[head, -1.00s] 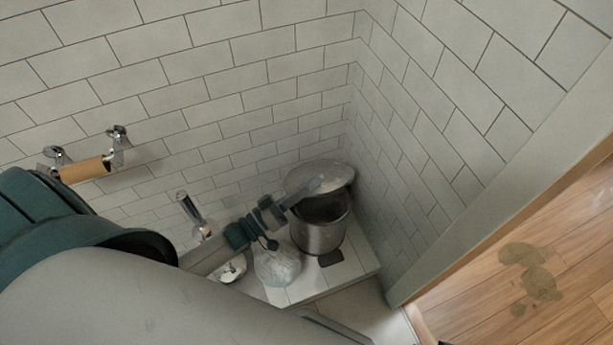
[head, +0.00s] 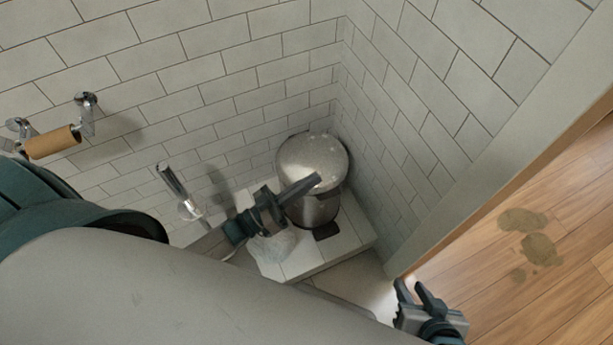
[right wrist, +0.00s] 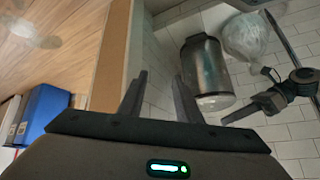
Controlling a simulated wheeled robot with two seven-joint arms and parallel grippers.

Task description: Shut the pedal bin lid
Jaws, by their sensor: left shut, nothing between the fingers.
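The metal pedal bin (head: 316,211) stands on the white tiled ledge in the corner in the head view. Its round speckled lid (head: 308,157) lies over the top and hides the opening; I cannot tell whether a small gap is left. The dark pedal (head: 326,231) is at its base. The bin also shows in the right wrist view (right wrist: 205,66). My left gripper (head: 316,179) is shut and empty, its fingers across the lid's front edge; contact is unclear. It also shows in the right wrist view (right wrist: 228,119). My right gripper (head: 411,286) is open and empty, away from the bin.
A clear bag (head: 272,246) sits left of the bin, partly behind my left arm. A chrome wall fitting (head: 178,190) and a cardboard roll on a holder (head: 52,142) are further left. Tiled walls close in behind and right. Wooden floor (head: 560,230) lies beyond the partition.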

